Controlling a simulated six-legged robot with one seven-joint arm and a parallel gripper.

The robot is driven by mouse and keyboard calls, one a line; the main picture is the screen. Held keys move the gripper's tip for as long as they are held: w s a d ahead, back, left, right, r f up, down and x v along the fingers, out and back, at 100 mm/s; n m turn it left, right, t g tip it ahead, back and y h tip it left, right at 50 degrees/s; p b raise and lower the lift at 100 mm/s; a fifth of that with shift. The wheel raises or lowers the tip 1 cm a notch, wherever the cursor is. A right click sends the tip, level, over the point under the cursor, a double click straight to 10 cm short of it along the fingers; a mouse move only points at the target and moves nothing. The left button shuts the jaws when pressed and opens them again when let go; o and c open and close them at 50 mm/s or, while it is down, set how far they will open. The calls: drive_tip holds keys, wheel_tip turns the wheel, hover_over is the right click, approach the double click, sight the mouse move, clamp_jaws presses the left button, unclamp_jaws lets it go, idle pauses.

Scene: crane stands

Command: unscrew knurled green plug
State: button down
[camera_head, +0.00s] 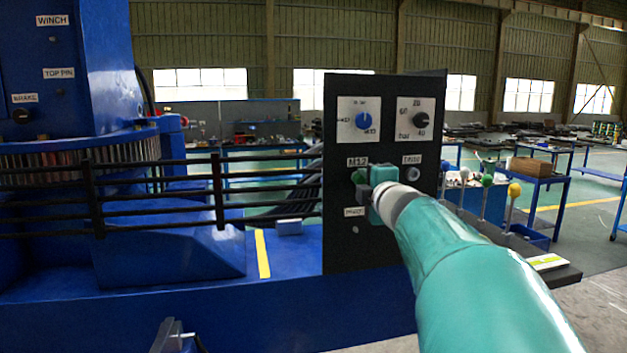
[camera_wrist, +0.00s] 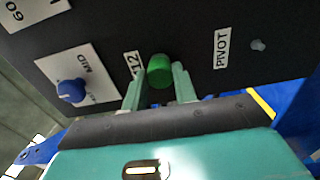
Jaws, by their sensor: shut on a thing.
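The green plug (camera_wrist: 159,71) sits on the black panel in the wrist view, beside a label ending in "12". My gripper (camera_wrist: 160,84) has its two pale green fingers on either side of the plug, shut on it. In the head view the plug (camera_head: 358,176) shows as a small green piece below the M12 label, partly hidden by my gripper (camera_head: 362,187). My teal arm reaches in from the lower right. The knurling is too small to make out.
The black panel (camera_head: 340,245) carries a blue knob (camera_head: 363,120), a black knob (camera_head: 421,120) and a grey fitting (camera_head: 413,174). Black railings (camera_head: 150,195) run to its left. Levers with coloured balls (camera_head: 514,190) stand to its right.

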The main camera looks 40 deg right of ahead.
idle(0.3)
drive_tip(key=n, duration=0.5)
drive_tip(key=shift+s, duration=0.1)
drive_tip(key=shift+n, duration=1)
drive_tip(key=n, duration=0.3)
drive_tip(key=shift+n, duration=0.4)
drive_tip(key=n, duration=0.4)
drive_tip(key=shift+n, duration=0.4)
